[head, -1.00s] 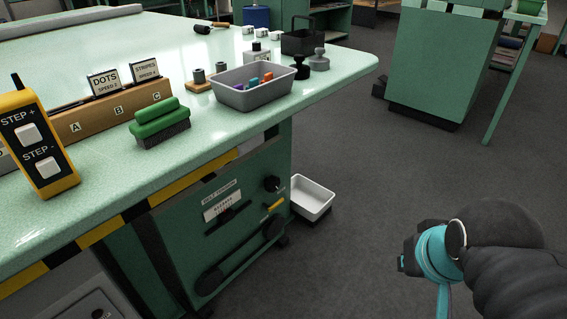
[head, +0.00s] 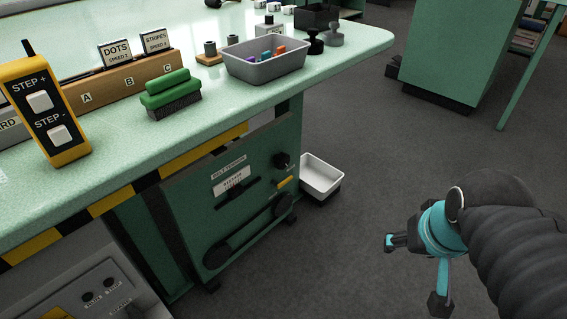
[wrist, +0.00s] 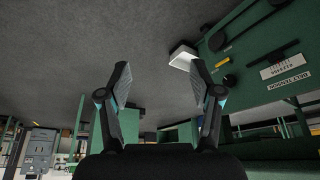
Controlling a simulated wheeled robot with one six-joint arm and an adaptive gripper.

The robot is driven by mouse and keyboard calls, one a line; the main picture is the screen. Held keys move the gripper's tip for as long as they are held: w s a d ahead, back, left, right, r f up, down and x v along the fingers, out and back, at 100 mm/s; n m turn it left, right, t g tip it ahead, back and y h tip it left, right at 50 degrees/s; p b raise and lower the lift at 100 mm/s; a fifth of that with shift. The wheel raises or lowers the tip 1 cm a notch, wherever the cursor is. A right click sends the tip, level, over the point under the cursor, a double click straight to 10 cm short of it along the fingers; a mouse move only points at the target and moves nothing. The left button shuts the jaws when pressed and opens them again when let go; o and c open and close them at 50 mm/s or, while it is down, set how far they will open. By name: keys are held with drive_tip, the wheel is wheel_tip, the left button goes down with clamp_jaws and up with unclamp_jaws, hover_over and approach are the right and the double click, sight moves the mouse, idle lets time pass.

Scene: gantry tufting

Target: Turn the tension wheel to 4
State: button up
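The green cabinet panel (head: 230,215) under the table carries a label that reads as belt tension, over a small white scale (head: 232,181). A black knob (head: 281,161) sits at the panel's upper right; I cannot tell for sure whether it is the tension wheel. The scale reading is too small to make out. A black belt (head: 250,230) runs along the lower part. My gripper (wrist: 160,75) is open and empty, apart from the panel, over the floor to its right. The panel also shows upside down in the wrist view, with its scale (wrist: 282,67) at the right.
A white bin (head: 322,174) stands beside the cabinet's right side. The table (head: 215,110) overhangs the panel, with a striped front edge. A grey tray (head: 265,70) and a green brush (head: 170,95) lie on top. Open floor (head: 345,245) lies between panel and gripper.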

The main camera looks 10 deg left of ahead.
drive_tip(key=shift+o, duration=0.7)
wheel_tip(320, 180, down, 6)
drive_tip(key=w+g+b, duration=0.1)
drive_tip(key=w+g, duration=0.1)
drive_tip(key=w, duration=0.1)
drive_tip(key=shift+d+f+g, duration=0.25)
drive_tip(key=shift+g, duration=0.05)
drive_tip(key=w+d+f+n+t+h+b, duration=0.15)
drive_tip(key=w+f+n, duration=0.25)
drive_tip(key=w+f, duration=1.3)
drive_tip(key=n+t+y+b, duration=0.2)
drive_tip(key=n+t+y, duration=0.6)
drive_tip(key=y, duration=0.9)
approach(285, 162)
drive_tip(key=w+a, duration=0.2)
drive_tip(key=a, duration=0.1)
drive_tip(key=w+a+r+n+g, duration=0.1)
drive_tip(key=w+a, duration=0.1)
drive_tip(key=a, duration=0.1)
drive_tip(key=w+a+n, duration=0.1)
drive_tip(key=w+a, duration=0.1)
drive_tip(key=a, duration=0.1)
drive_tip(key=shift+w+r+g+h, duration=0.15)
drive_tip(key=shift+g+h, duration=0.1)
